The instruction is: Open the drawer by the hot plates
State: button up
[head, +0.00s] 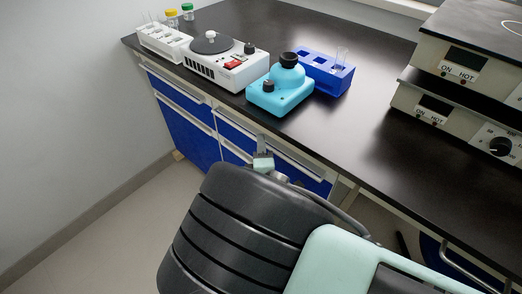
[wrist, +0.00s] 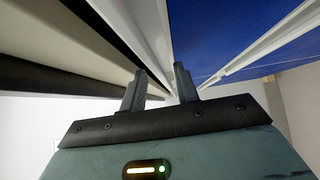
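Blue-fronted drawers with long pale handle strips run under the black bench top. The drawer front (head: 308,181) nearest my gripper lies below the bench edge, with its pale handle strip (head: 300,164) along the top. My gripper (head: 263,158) is at this strip, mostly hidden behind my dark arm. In the wrist view my gripper (wrist: 161,72) has its two fingers apart, with a white strip (wrist: 150,30) running between them. I cannot tell whether the fingers touch it. The stacked hot plates (head: 450,100) stand on the bench at the right.
The bench top (head: 360,130) holds a blue tube rack (head: 335,83), a light-blue device (head: 280,97), a white stirrer (head: 228,66) and a white rack (head: 163,43). Another blue front with a metal handle (head: 465,262) is at lower right. Floor (head: 120,225) at the left is clear.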

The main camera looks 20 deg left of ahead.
jog(key=shift+w, duration=0.15)
grip_shut()
